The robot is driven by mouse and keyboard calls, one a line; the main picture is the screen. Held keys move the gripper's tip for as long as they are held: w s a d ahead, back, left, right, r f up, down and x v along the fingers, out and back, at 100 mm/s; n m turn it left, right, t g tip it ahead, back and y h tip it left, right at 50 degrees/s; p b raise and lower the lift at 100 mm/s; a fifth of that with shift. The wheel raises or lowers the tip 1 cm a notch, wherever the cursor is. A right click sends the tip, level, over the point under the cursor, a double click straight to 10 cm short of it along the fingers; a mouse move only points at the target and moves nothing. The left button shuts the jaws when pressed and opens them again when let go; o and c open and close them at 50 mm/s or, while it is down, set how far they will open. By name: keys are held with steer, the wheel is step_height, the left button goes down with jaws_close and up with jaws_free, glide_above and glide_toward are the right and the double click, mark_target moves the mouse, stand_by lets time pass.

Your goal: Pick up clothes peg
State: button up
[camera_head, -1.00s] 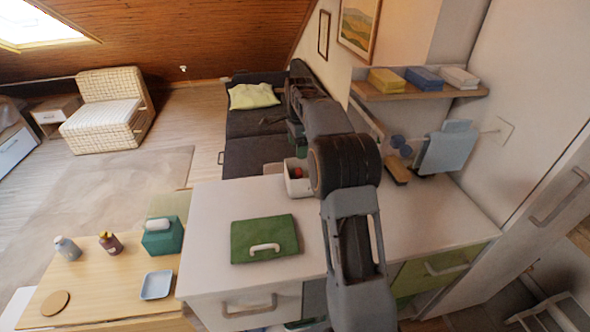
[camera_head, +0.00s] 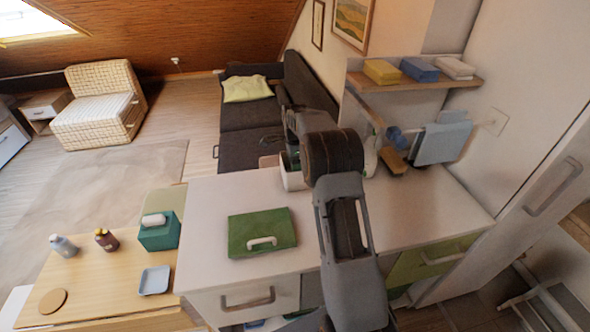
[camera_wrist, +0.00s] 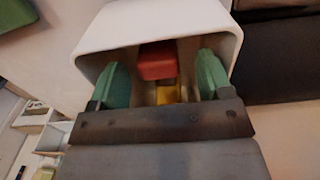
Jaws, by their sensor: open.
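A white open container (camera_head: 292,180) stands at the far edge of the white cabinet top. It fills the upper middle of the wrist view (camera_wrist: 90,38). Inside it lie a red block-like piece (camera_wrist: 157,60) and a yellow piece (camera_wrist: 167,94); I cannot tell which, if either, is the clothes peg. My gripper (camera_wrist: 160,72) is open, its two green fingertips apart at either side of the red piece and at the container's mouth. Nothing is clearly held. In the head view my arm hides most of the gripper.
A green case (camera_head: 262,232) with a white handle lies on the cabinet top (camera_head: 205,205). A wall shelf (camera_head: 420,84) with coloured boxes and a hanging blue cloth (camera_head: 443,142) are at the right. A dark sofa (camera_head: 240,150) stands behind the container. The cabinet top's near left is clear.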

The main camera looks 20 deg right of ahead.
steer(key=shift+a+f, duration=0.1)
steer(key=shift+f, duration=1.65)
steer(key=shift+s, duration=0.1)
steer(key=c, duration=1)
steer(key=shift+r, duration=0.1)
